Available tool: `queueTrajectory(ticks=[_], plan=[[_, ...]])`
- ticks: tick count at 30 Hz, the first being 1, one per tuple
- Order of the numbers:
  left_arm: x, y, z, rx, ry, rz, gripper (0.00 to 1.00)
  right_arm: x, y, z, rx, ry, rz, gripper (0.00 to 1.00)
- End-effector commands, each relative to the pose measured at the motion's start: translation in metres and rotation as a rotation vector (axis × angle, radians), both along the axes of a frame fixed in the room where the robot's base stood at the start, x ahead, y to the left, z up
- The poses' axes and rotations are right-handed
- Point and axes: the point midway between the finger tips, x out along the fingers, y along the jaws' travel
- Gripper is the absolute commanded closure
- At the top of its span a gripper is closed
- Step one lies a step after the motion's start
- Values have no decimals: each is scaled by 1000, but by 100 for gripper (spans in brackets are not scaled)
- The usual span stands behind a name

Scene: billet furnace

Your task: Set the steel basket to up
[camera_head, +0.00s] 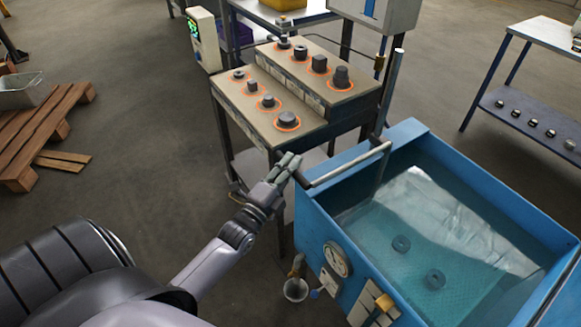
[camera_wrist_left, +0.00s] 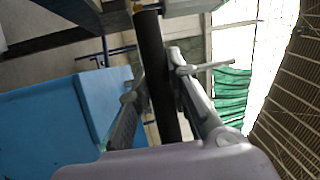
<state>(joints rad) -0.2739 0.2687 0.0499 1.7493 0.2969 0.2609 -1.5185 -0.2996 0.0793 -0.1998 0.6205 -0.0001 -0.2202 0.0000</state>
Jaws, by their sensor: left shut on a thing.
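A blue quench tank (camera_head: 325,225) of clear liquid stands at the right in the head view. My left gripper (camera_head: 293,170) is at that end, shut on the grip. In the left wrist view the dark grip (camera_wrist_left: 155,70) runs between the two fingers (camera_wrist_left: 160,95). The steel basket (camera_head: 395,275) seems to be the perforated floor under the liquid, with two dark ring-shaped parts on it. My right gripper is out of view.
A stepped bench (camera_head: 290,85) with several dark parts in orange rings stands behind the gripper.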

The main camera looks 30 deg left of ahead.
Motion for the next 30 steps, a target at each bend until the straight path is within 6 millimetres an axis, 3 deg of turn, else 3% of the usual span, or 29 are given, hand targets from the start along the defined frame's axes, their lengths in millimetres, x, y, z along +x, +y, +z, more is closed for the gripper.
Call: queueTrajectory(ticks=[1,9,15,21,30], plan=[[1,1,35,-2,-21,1,100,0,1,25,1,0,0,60],[2,1,108,-2,-25,1,100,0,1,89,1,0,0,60],[2,1,151,-1,-24,1,100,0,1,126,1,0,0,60],[2,1,180,0,-23,1,100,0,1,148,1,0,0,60],[2,1,195,0,-22,0,100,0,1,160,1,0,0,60]])
